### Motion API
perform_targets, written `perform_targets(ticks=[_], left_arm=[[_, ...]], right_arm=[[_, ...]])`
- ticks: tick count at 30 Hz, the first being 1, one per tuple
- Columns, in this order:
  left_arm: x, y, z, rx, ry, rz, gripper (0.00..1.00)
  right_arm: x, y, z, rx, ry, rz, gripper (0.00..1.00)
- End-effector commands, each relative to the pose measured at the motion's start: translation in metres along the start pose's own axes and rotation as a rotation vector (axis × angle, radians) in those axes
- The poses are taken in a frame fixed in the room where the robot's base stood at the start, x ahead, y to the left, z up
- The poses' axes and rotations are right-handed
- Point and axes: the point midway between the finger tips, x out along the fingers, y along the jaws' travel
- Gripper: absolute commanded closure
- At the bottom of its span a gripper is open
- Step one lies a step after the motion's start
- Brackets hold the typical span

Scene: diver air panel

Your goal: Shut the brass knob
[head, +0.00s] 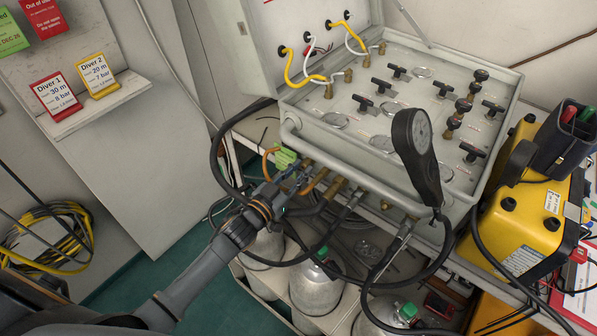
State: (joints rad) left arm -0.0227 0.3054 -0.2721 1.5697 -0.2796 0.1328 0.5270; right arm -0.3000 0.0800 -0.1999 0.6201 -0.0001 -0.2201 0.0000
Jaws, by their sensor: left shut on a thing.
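The grey air panel (345,110) is an open case with black T-handles, round gauges and brass-stemmed knobs on its face. My left gripper (291,178) is at the front left edge of the panel, among brass fittings and hoses. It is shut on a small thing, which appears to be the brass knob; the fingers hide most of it. A green tag (286,158) hangs right beside the fingers. Brass hose fittings (335,188) sit just right of the gripper, below the panel's front rail. My right gripper is not in view.
A handheld black gauge (412,140) stands up over the panel front, its hose looping below. A yellow case (520,205) is at the right. Grey cylinders (318,285) stand below the panel. Diver cards (58,95) sit on a ledge at left. Hoses crowd the gripper.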

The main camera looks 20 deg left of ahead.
Motion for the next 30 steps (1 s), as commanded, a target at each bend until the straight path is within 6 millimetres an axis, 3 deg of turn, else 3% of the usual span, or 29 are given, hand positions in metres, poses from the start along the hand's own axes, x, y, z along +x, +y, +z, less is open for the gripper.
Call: perform_targets(ticks=[18,30], left_arm=[[0.0,-0.001,0.0,0.551,0.011,0.004,1.0],[0.0,-0.001,0.0,0.734,0.013,0.005,1.0]], right_arm=[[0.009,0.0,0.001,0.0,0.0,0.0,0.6],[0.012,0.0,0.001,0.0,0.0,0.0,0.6]])
